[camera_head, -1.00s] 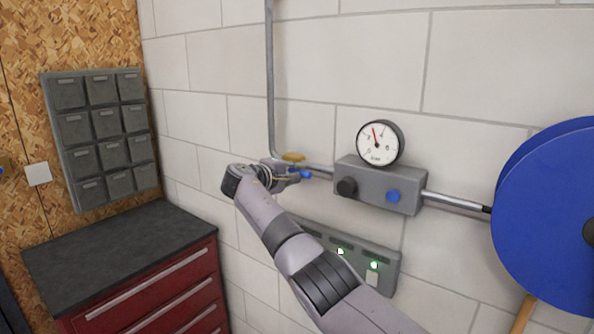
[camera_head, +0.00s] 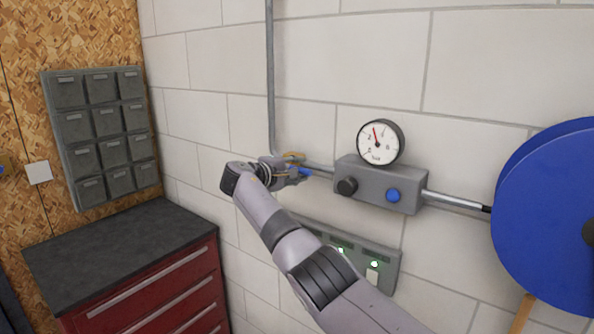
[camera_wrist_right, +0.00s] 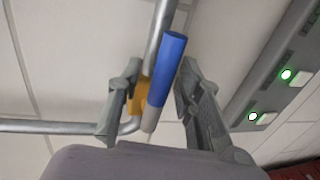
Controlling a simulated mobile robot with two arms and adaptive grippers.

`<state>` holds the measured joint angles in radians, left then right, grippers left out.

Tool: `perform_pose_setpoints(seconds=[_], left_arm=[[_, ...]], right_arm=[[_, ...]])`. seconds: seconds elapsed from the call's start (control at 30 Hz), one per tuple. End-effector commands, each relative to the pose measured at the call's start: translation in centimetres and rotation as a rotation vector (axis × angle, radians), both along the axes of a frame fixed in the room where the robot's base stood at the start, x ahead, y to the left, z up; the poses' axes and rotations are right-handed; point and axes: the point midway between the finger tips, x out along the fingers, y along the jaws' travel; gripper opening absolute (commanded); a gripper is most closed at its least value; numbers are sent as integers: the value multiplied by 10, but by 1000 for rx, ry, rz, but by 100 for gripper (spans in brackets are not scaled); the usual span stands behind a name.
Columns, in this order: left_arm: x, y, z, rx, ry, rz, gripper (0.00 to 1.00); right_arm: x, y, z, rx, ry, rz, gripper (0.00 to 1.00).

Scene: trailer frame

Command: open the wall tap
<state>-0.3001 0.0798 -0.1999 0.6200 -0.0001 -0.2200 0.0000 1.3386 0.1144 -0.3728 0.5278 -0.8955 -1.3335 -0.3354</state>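The wall tap has a yellow body (camera_head: 293,156) on a grey pipe and a blue lever handle (camera_head: 305,172). In the right wrist view its blue handle (camera_wrist_right: 168,70) lies between my two fingers, with the yellow body (camera_wrist_right: 137,98) beside the left finger. My right gripper (camera_head: 293,170) is at the tap and partly covers it in the head view. In the wrist view my right gripper (camera_wrist_right: 160,75) is open around the handle; a gap shows on its left side, while the right finger is close to it. My left gripper is not in view.
A grey block (camera_head: 380,185) with black and blue knobs and a pressure gauge (camera_head: 380,142) sits right of the tap. A panel with green lights (camera_head: 385,262) is below. A blue reel (camera_head: 550,215) is at far right, a red cabinet (camera_head: 150,285) at lower left.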

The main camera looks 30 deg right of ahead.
Motion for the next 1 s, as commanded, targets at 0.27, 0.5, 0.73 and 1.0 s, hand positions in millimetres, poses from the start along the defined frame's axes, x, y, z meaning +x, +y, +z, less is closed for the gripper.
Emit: perform_pose_setpoints(seconds=[0.27,0.5,0.73,1.0], left_arm=[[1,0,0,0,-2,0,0],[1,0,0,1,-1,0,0],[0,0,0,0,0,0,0],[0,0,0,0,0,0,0]], right_arm=[[0,0,-1,1,1,-1,36],[-5,14,2,1,-1,2,36],[-21,55,10,2,-2,4,36],[-40,98,20,1,0,1,36]])
